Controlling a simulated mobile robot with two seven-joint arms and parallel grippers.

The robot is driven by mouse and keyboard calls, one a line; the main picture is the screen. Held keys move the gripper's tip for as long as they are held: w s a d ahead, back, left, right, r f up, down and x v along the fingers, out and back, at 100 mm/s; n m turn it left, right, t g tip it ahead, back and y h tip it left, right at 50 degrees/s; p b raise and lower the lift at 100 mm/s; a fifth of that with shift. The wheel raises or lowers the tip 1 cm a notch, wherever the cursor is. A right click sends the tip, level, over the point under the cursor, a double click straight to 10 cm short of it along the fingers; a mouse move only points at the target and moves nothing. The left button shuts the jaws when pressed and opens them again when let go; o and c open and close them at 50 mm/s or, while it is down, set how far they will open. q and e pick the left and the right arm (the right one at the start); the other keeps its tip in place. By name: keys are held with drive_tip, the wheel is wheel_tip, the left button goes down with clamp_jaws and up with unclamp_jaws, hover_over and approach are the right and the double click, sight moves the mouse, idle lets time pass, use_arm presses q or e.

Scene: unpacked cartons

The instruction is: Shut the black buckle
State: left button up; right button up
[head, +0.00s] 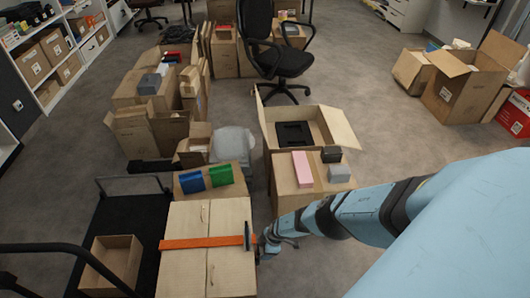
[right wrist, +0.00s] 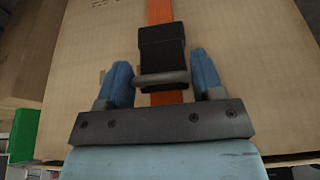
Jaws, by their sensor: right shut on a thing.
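The black buckle (right wrist: 161,50) sits on an orange strap (right wrist: 159,11) in the right wrist view. A grey bar (right wrist: 163,79) crosses its near end. My right gripper (right wrist: 162,72) has one blue finger on each side of the buckle and is shut on it near this bar. In the head view the strap (head: 200,242) runs across the top of a closed carton (head: 205,275). My right gripper (head: 248,237) is at the strap's right end there, and I cannot make out the buckle beside it. My left gripper is not in view.
A small open box (head: 112,262) stands on a black cart (head: 130,215) at left. Blue (head: 192,182) and green (head: 221,175) boxes lie on a carton behind the strapped one. A pink box (head: 302,168) tops another carton at right. Open floor lies farther right.

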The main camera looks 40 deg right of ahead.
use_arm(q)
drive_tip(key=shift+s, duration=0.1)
use_arm(e)
drive_tip(key=shift+s+a+f, duration=0.2)
drive_tip(key=shift+s+a, duration=0.15)
drive_tip(key=shift+s, duration=0.05)
drive_tip(key=o, duration=1)
drive_tip(key=shift+w, duration=0.1)
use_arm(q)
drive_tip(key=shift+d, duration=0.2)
use_arm(e)
drive_tip(key=shift+w+d+r, duration=0.15)
drive_tip(key=shift+w+d, duration=0.1)
drive_tip(key=shift+d+r+p, duration=0.1)
drive_tip(key=shift+r+p, duration=0.45)
use_arm(q)
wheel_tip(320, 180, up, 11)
drive_tip(key=p, duration=1.1)
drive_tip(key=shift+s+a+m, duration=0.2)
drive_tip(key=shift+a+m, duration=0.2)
use_arm(e)
drive_tip(key=v, duration=1.2)
drive_tip(key=shift+s+d+r, duration=0.1)
drive_tip(key=shift+s+r, duration=0.05)
drive_tip(key=shift+r, duration=0.15)
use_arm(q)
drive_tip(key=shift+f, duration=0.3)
